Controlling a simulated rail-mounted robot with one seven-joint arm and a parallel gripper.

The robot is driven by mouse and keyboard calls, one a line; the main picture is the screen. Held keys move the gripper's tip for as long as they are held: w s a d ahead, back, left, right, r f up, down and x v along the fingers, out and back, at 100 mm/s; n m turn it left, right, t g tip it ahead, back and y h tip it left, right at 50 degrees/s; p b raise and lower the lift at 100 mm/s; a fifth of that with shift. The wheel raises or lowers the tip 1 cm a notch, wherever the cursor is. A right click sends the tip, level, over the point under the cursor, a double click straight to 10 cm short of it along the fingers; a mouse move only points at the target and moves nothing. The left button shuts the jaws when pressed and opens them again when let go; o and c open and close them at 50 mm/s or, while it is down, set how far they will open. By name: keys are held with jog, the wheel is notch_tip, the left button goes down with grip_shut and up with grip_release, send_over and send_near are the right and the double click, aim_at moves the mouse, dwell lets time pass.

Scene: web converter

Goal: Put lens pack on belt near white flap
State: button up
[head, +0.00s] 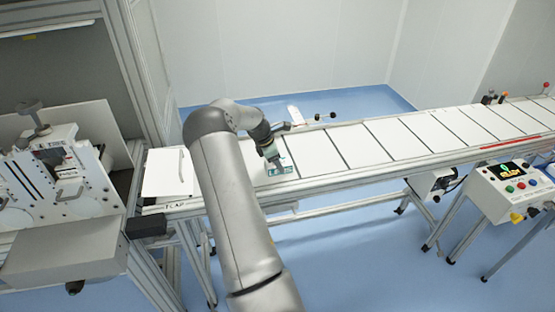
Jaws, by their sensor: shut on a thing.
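The conveyor belt (405,140) is a long white surface split by dark cross lines, running from the left middle to the right edge. The white flap (168,173) is a pale panel at the belt's left end. My gripper (274,162) is over the left part of the belt, right of the flap, pointing down. It is shut on the lens pack (287,170), a small teal and white item low at the belt surface. I cannot tell whether the pack touches the belt. The fingers are small and partly hidden.
A white machine (70,170) with a grey frame stands at the left. A control box (508,190) with coloured buttons and a lit display stands at the right, in front of the belt. Small knobs and fittings (490,97) line the belt's far right edge. The belt's middle is clear.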

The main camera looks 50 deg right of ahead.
jog(key=shift+f, duration=0.15)
jog(key=o, duration=1)
jog(key=shift+o, duration=0.2)
